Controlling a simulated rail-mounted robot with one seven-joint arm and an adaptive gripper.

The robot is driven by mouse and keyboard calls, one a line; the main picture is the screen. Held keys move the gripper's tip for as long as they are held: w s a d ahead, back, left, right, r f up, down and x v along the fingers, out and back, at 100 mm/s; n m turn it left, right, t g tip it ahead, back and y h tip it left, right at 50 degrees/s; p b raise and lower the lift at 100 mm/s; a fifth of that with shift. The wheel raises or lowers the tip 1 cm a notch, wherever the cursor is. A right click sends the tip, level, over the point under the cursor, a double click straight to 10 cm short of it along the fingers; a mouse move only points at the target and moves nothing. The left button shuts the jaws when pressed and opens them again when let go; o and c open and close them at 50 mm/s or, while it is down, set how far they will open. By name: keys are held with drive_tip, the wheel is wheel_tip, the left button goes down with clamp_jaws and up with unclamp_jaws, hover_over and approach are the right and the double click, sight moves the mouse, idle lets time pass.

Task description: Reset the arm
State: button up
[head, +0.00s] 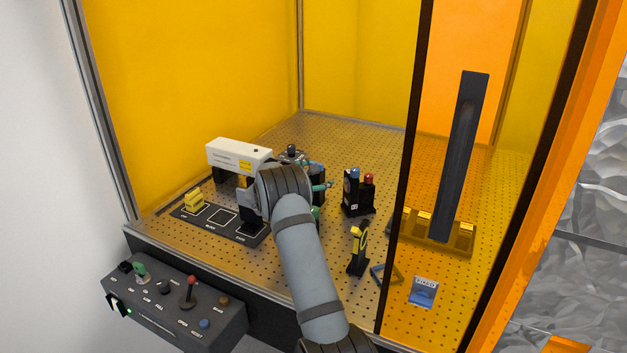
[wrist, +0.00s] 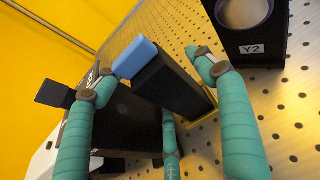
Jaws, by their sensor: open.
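My gripper (head: 322,188) is over the perforated plate, to the right of the white instrument, with its teal fingers partly hidden by my wrist in the head view. In the wrist view my gripper (wrist: 150,78) has its fingers spread apart. A black block with a blue top (wrist: 160,75) shows between the left and right fingers, with small visible gaps at its sides. I cannot tell whether a lower finger, partly hidden, touches it. My arm reaches in from the front of the enclosure.
A black mount labelled Y2 (wrist: 250,30) stands close to the right finger. Blue- and red-topped black mounts (head: 358,194) and a yellow-black stand (head: 358,250) are right of my arm. The white instrument (head: 238,157) is at left. A dark door edge (head: 408,165) bounds the opening's right.

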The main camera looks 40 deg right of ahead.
sight(313, 162)
drive_tip(key=shift+r+p, duration=2.25)
drive_tip(key=shift+r, duration=1.3)
drive_tip(key=shift+f, duration=0.1)
wheel_tip(313, 162, down, 7)
drive_tip(key=b, duration=0.4)
drive_tip(key=shift+b, duration=0.3)
drive_tip(key=shift+w+r, duration=0.1)
drive_tip(key=shift+r, duration=0.15)
